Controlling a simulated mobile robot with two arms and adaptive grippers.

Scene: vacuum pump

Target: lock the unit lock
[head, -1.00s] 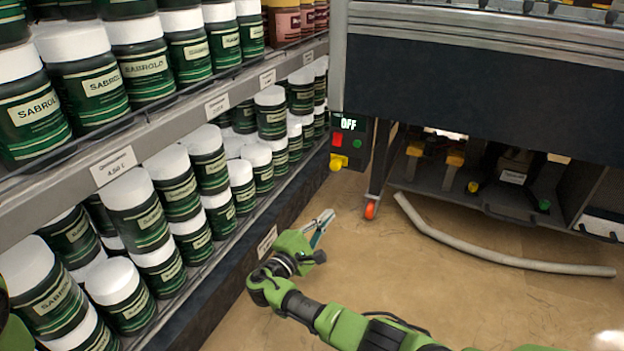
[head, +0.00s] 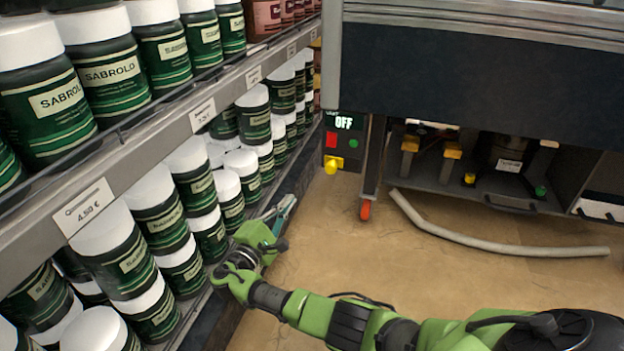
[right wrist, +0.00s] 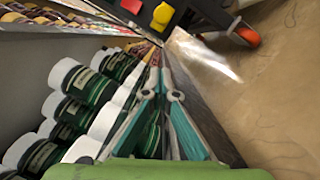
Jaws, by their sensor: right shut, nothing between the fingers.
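A small dark control box (head: 344,144) hangs at the left end of the big machine. It has a screen reading OFF, a red button (head: 331,139), a green button (head: 353,143) and a yellow knob (head: 331,166) low on it. I cannot tell for sure which part is the unit lock. My right gripper (head: 287,203) is shut and empty, below and left of the box and apart from it. In the right wrist view its fingers (right wrist: 157,58) point toward the box, where the red (right wrist: 132,5) and yellow (right wrist: 162,14) parts show at the top. My left gripper is out of view.
A shelf (head: 128,178) full of green jars runs along the left, very close to my right gripper. A grey hose (head: 480,241) lies on the floor under the machine (head: 470,75). An orange caster (head: 365,210) stands below the box. The floor between is clear.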

